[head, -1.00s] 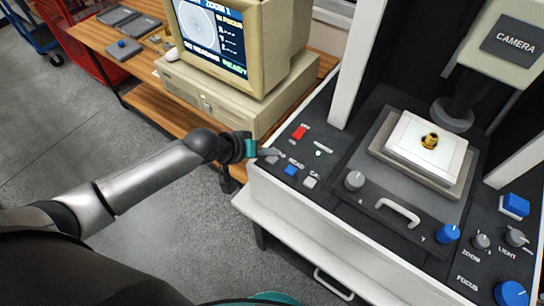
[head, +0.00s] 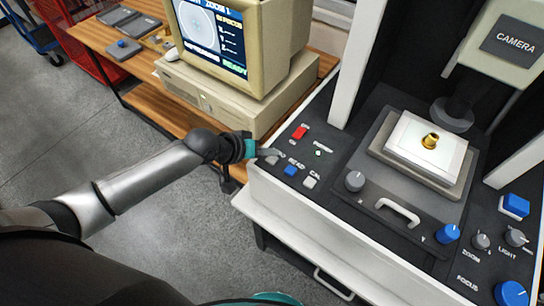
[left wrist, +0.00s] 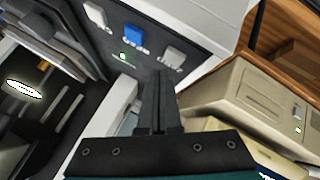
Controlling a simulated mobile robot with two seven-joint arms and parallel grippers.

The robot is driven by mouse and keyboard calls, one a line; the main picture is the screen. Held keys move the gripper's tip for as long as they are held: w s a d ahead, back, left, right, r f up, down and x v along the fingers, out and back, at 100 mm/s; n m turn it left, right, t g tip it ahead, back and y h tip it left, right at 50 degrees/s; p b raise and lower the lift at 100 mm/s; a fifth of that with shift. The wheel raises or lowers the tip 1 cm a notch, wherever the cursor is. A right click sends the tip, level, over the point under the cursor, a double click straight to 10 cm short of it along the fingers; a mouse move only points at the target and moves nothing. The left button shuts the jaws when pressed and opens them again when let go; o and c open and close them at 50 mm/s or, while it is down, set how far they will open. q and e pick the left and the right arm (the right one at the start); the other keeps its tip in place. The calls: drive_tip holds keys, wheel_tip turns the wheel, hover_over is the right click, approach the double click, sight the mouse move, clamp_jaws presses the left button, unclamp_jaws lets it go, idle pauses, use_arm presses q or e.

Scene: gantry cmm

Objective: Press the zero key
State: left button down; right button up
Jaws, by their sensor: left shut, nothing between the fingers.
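The zero key (head: 271,160) is a small grey key at the left corner of the machine's black control panel, partly covered by my gripper in the head view. In the left wrist view the grey key (left wrist: 172,58) nearest the fingers appears to be the same one. My left gripper (head: 276,153) is shut and empty, its fingertips over the panel's left edge beside the zero key. In the left wrist view the shut fingers (left wrist: 160,78) point at the panel just short of that key; contact cannot be told.
Beside the zero key are the blue READ key (head: 291,170), the grey CAL key (head: 310,182) and a red key (head: 299,132). A small green light (head: 318,153) is lit. A beige computer (head: 235,100) stands close behind my left gripper. A brass part (head: 430,141) sits on the stage.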

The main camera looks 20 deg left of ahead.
sight(269, 161)
use_arm(q)
drive_tip(key=shift+f, duration=0.1)
drive_tip(key=shift+f, duration=0.35)
drive_tip(key=shift+f+b, duration=0.3)
drive_tip(key=shift+f, duration=0.1)
idle(0.7)
idle(0.4)
drive_tip(key=shift+r+p, duration=0.85)
drive_tip(key=shift+p, duration=0.15)
wheel_tip(269, 161, up, 5)
drive_tip(key=p, duration=0.5)
idle(0.3)
